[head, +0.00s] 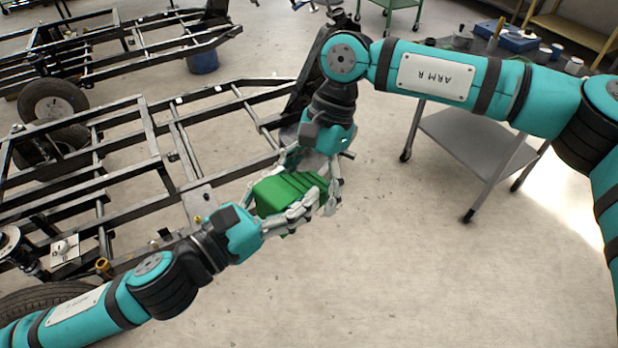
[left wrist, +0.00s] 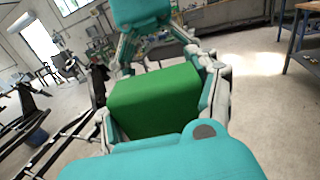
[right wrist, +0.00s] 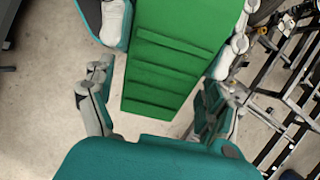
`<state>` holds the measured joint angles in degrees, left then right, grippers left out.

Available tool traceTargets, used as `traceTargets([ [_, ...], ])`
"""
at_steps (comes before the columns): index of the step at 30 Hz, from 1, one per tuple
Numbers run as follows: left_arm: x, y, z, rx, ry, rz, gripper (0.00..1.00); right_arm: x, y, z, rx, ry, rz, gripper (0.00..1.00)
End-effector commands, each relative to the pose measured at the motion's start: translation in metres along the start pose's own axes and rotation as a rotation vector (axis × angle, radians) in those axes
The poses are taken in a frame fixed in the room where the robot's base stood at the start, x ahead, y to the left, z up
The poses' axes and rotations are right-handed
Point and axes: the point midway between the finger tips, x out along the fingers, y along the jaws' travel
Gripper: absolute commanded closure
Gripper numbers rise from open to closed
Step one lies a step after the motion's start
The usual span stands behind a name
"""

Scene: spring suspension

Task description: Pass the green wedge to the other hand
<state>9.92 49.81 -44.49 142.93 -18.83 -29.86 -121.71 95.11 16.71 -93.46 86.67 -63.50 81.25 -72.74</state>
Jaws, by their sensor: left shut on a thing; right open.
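The green wedge (head: 288,193) is held in the air at the middle of the head view, with a ridged face towards the right arm. My left gripper (head: 290,218) is shut on it, its fingers along the wedge's sides, as the left wrist view shows with the wedge (left wrist: 155,98) between them. My right gripper (head: 312,172) is open at the wedge's other end. In the right wrist view the ridged end of the wedge (right wrist: 165,75) lies between the spread right fingers, with gaps on both sides.
A black vehicle frame (head: 150,160) with wheels fills the left side, close to my left arm. A grey cart (head: 480,140) stands at the right behind my right arm. A blue bucket (head: 203,62) stands at the back. The floor in front is clear.

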Motion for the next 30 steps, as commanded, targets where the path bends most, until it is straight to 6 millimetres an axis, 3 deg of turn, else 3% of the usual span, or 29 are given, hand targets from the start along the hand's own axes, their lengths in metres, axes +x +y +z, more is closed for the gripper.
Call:
traceTargets([
  [2,0.0,-0.0002,0.0014,0.001,-0.003,-0.001,0.91,-0.0001,0.0,0.0002,0.0,0.0,0.0,0.15],
  [20,-0.0002,-0.0016,0.0018,-0.001,-0.004,-0.005,0.91,-0.0007,-0.0008,0.0007,-0.001,-0.001,-0.003,0.93],
  [21,-0.0002,-0.0018,0.0019,-0.002,-0.005,-0.005,0.35,-0.0016,-0.0012,0.0013,-0.001,-0.002,-0.005,0.93],
  [27,-0.0001,-0.0013,0.0014,-0.001,-0.003,-0.004,0.1,-0.0015,-0.001,0.001,-0.001,-0.001,-0.004,0.93],
  [30,-0.0001,-0.0009,0.001,-0.001,-0.002,-0.003,0.1,-0.0014,-0.0008,0.0008,0.0,-0.001,-0.003,0.93],
])
